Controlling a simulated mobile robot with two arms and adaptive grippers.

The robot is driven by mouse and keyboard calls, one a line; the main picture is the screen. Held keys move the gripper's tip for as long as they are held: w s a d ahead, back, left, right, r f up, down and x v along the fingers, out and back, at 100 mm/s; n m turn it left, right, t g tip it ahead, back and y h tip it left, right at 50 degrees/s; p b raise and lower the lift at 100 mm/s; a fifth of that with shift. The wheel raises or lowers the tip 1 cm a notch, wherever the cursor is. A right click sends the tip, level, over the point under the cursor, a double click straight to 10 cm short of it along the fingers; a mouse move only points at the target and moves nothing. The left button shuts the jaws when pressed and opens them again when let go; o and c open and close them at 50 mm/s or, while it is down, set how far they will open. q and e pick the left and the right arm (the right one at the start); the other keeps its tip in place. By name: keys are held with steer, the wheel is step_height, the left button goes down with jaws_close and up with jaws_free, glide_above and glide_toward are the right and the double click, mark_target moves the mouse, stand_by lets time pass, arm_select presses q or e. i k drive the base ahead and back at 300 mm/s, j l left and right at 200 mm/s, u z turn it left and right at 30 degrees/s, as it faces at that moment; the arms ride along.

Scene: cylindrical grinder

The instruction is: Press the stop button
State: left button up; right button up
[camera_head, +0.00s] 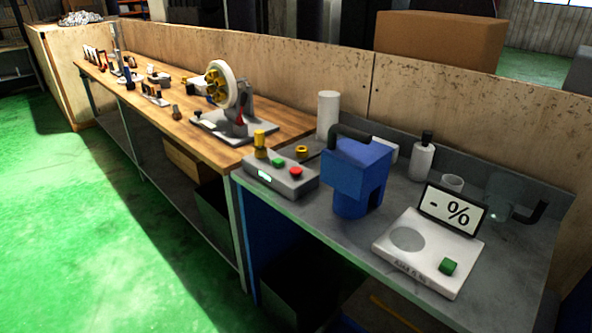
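A grey control box (281,177) sits at the left front corner of the grey-topped bench. On its top are a red button (296,171), nearest the right end, and a green button (278,162) left of it. A yellow cylindrical part (259,141) stands at the box's left end. A small lit green display shows on its front face. No label reading stop can be made out on either button. Neither of my grippers is in view.
Right of the box stands a blue machine (357,175) with a dark handle. A wooden bench (200,121) with a wheel device (226,86) lies left. Green floor (75,220) in front is clear.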

mark_target(295, 171)
steer(key=i+j+z, duration=0.1)
steer(key=i+j, duration=0.35)
steer(key=j, duration=0.2)
steer(key=i+j+z, duration=0.25)
steer(key=i+j, duration=0.2)
steer(key=j, duration=0.2)
steer(key=i+j, duration=0.2)
steer(key=j, duration=0.2)
steer(key=i+j+z, duration=0.15)
steer(key=j, duration=0.2)
steer(key=i+j+z, duration=0.1)
steer(key=i+j, duration=0.15)
steer(key=j, duration=0.15)
